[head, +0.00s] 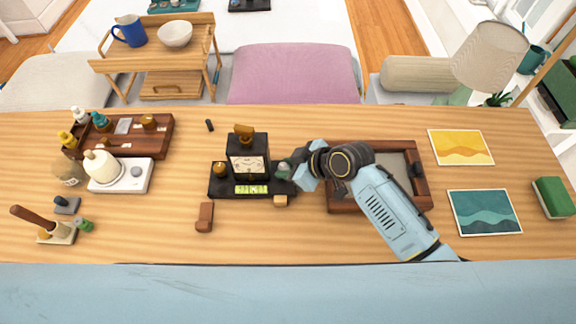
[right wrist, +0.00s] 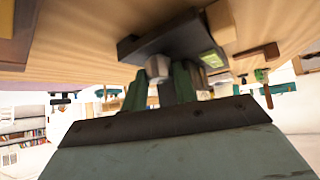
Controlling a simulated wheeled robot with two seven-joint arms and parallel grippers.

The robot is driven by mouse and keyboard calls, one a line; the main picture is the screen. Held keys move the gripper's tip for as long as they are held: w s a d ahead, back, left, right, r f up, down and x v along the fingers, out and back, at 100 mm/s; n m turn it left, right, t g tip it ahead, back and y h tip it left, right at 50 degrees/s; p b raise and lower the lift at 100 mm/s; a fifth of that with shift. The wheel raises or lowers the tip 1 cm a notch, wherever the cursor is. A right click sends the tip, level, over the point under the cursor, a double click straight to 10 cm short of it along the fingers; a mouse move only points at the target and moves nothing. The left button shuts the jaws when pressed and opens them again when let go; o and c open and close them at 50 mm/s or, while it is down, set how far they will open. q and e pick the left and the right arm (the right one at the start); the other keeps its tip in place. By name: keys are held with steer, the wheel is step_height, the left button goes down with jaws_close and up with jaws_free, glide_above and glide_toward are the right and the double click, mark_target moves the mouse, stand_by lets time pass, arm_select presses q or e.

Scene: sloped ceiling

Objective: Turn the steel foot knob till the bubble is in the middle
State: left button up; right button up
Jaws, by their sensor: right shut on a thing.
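A black clock (head: 248,150) with a cream dial stands on a black base (head: 222,190) in the middle of the table. A yellow-green level vial (head: 251,189) lies along the base's front; its bubble is too small to place surely. My right gripper (head: 285,169) is shut at the base's right end, at the steel foot knob, which it mostly hides in the head view. In the right wrist view, the grey steel knob (right wrist: 158,66) sits between the green fingertips (right wrist: 159,82), under the base's edge. A brass knob (head: 220,170) shows at the base's left. My left gripper is not in view.
A brown block (head: 205,217) lies in front of the base and a small tan block (head: 281,200) at its front right corner. A wooden tray (head: 420,202) lies under my right forearm. A white stand with a bottle (head: 122,185) is at left.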

steer(key=shift+w+d+f+n+g+b, duration=0.1)
steer(key=shift+w+n+g+b, duration=0.1)
steer(key=shift+n+g+b, duration=0.5)
steer(key=shift+n+g+y+b, duration=0.3)
steer(key=shift+n+y+b, duration=0.1)
steer(key=shift+n+b, duration=0.25)
steer(key=shift+s, duration=0.1)
steer(key=o, duration=0.7)
steer(key=v, duration=1.3)
steer(key=shift+r, duration=0.3)
steer(key=shift+s, duration=0.1)
